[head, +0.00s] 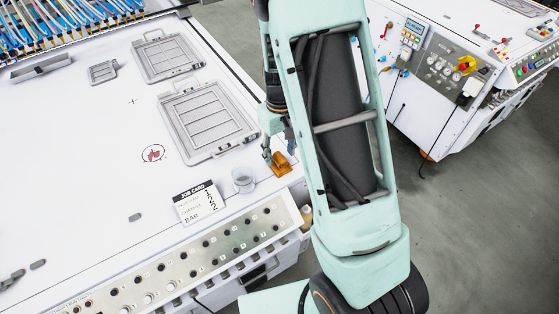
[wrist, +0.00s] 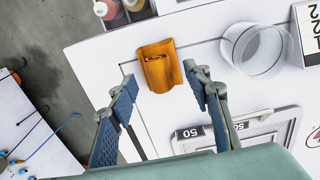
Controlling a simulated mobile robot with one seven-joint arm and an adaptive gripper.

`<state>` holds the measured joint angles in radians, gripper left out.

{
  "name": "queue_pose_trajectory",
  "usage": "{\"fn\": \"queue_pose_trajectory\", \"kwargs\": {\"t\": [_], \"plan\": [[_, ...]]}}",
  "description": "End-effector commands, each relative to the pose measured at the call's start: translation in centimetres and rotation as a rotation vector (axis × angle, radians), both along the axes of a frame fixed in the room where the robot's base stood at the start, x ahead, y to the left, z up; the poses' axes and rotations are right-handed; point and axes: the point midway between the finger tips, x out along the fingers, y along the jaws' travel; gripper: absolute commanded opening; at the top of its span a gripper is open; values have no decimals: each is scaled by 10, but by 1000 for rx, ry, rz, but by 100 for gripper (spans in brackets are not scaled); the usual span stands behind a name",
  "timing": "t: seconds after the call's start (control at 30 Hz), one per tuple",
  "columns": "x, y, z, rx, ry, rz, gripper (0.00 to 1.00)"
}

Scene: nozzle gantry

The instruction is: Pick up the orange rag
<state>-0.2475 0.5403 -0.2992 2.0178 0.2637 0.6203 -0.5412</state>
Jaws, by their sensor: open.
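The orange rag (head: 281,164) lies folded on the white bench top near its right edge in the head view. In the wrist view the orange rag (wrist: 160,66) lies just ahead of my fingertips, roughly centred on the gap between them. My gripper (wrist: 161,84) is open and empty, with one blue-padded finger on each side. In the head view my gripper (head: 279,150) shows partly beside the rag, and my arm hides some of it. I cannot tell the exact height of the fingertips above the bench.
A clear round cup (head: 243,179) stands close to the rag, with a job card (head: 200,203) beside it. Grey framed panels (head: 207,119) lie on the bench (head: 110,150). Bottles (wrist: 108,10) stand near the bench edge. A control panel (head: 185,262) runs along the front.

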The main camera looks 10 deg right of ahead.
Motion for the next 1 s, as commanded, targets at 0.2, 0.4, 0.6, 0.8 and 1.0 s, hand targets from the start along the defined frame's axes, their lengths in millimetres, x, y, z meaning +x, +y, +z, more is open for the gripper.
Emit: {"fn": "queue_pose_trajectory", "kwargs": {"t": [0.2,0.4,0.6,0.8,1.0], "plan": [[0,1,-23,0,2,0,45],[0,1,-26,0,-1,1,45],[0,1,-25,0,-1,1,32],[0,1,-26,0,0,0,10],[0,1,-26,0,0,0,0]]}}
